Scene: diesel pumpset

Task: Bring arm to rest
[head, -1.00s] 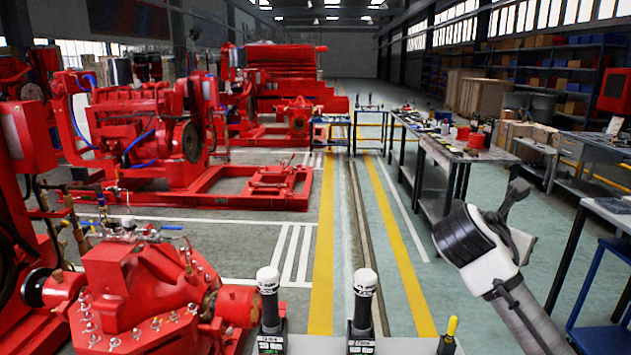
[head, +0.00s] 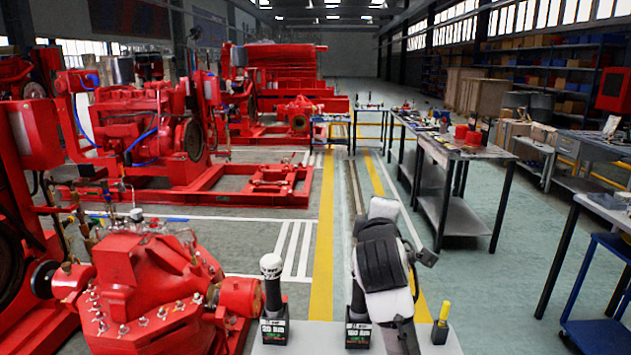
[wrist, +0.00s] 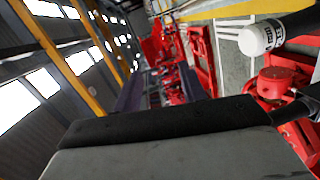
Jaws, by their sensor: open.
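My arm (head: 384,265), white with black bands, rises at the lower middle of the head view, above the front edge of a pale tray surface (head: 310,340). The gripper's fingers cannot be made out there. In the wrist view, two dark fingers of my gripper (wrist: 161,90) stand apart with nothing between them. A black and grey part of my own wrist fills the bottom of that view.
A white-capped black tool (head: 271,268) stands on the tray left of my arm; another tool's base (head: 358,335) is partly hidden by it. A yellow-topped item (head: 442,315) stands right. A red pump (head: 150,290) is close at left. The aisle ahead is clear.

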